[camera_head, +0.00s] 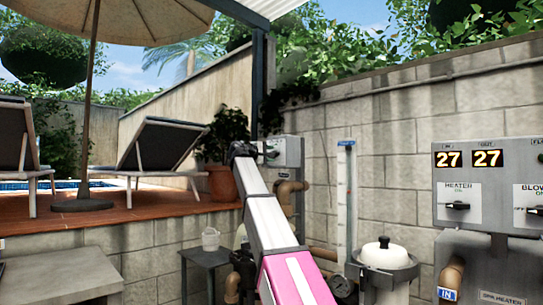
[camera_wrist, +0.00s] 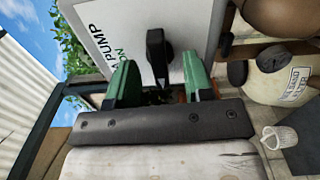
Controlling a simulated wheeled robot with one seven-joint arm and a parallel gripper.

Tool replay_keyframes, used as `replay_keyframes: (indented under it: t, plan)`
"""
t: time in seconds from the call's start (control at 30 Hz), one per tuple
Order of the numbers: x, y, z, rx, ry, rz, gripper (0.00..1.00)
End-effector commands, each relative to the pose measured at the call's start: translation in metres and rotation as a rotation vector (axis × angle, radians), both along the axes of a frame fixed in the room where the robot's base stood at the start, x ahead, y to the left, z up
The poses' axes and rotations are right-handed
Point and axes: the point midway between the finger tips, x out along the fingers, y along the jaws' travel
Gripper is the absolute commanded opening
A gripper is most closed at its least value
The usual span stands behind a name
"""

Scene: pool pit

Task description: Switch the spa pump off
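The spa pump switch box (camera_wrist: 190,20) is a grey box with a white label, partly cut off, reading "A PUMP" and "ON". A black switch handle (camera_wrist: 157,52) stands out from the label. My gripper (camera_wrist: 160,82) is open, with one green finger on each side of the handle's lower end in the wrist view. I cannot tell whether either finger touches it. In the head view the grey box (camera_head: 288,151) is on the block wall, and my gripper (camera_head: 243,151) is at its left side. My gripper partly hides the box front there.
A panel (camera_head: 488,185) at right shows 27 and 27 above heater and blower switches. A white-lidded filter (camera_head: 384,255), pipes (camera_head: 290,190) and a small table (camera_head: 205,258) with a white basket (camera_head: 210,239) stand below. A potted plant (camera_head: 222,183) is close behind.

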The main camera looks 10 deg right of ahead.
Motion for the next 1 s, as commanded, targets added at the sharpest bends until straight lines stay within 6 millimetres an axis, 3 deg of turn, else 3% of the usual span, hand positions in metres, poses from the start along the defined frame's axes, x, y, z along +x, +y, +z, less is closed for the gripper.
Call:
replay_keyframes:
  t: [0.33,0.8,1.0]
  plan:
    - [-0.005,0.006,0.000,0.001,-0.002,0.000,0.47]
    - [-0.035,0.052,-0.001,0.001,-0.002,0.002,0.47]
    - [-0.039,0.058,0.000,0.001,-0.002,-0.001,0.47]
